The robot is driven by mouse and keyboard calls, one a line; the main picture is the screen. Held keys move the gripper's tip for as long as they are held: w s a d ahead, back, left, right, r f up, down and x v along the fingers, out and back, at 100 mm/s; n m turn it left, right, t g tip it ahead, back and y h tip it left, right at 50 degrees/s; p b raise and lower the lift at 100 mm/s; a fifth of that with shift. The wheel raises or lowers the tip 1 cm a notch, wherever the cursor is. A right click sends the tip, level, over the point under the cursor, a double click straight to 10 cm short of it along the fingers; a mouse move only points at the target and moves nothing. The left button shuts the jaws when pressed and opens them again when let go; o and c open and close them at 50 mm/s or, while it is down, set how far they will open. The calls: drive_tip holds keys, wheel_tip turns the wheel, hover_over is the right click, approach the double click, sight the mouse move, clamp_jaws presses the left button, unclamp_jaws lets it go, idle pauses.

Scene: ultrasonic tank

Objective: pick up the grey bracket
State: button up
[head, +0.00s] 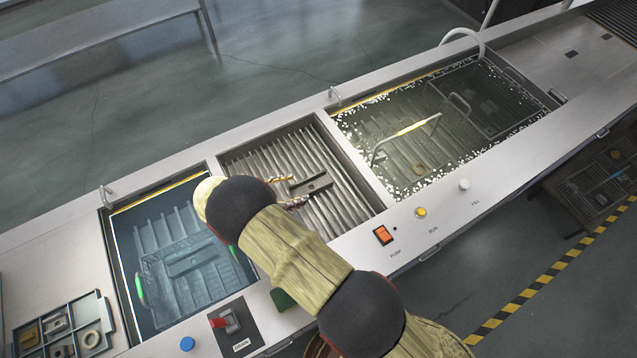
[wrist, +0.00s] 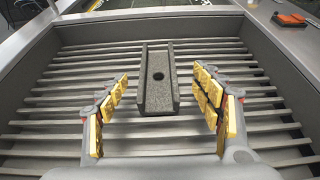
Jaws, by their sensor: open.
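The grey bracket (wrist: 157,97) is a channel-shaped piece with a round hole in its middle. It lies on the slatted drain rack (wrist: 50,128) in the middle bay. In the wrist view it sits ahead of and between the yellow-padded fingers of my gripper (wrist: 163,112), which are open with a gap on both sides. In the head view the bracket (head: 311,185) lies just right of my gripper (head: 288,190), partly behind my arm. I cannot tell from these views how high the fingers are above it.
Left of the bay is a blue-water tank (head: 150,225) holding a basket with green handles. To the right is a tank (head: 360,125) with bubbles along its edges and a wire handle. Raised walls surround the bay. A parts tray (head: 62,350) stands at far left.

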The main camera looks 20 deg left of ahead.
sight(310, 188)
drive_tip(key=x, duration=0.6)
drive_tip(key=shift+w+d+f, duration=0.1)
drive_tip(key=shift+w+f, duration=0.15)
drive_tip(key=shift+w, duration=0.15)
drive_tip(key=shift+c, duration=0.6)
drive_tip(key=c, duration=1.5)
drive_tip(key=shift+r, duration=0.1)
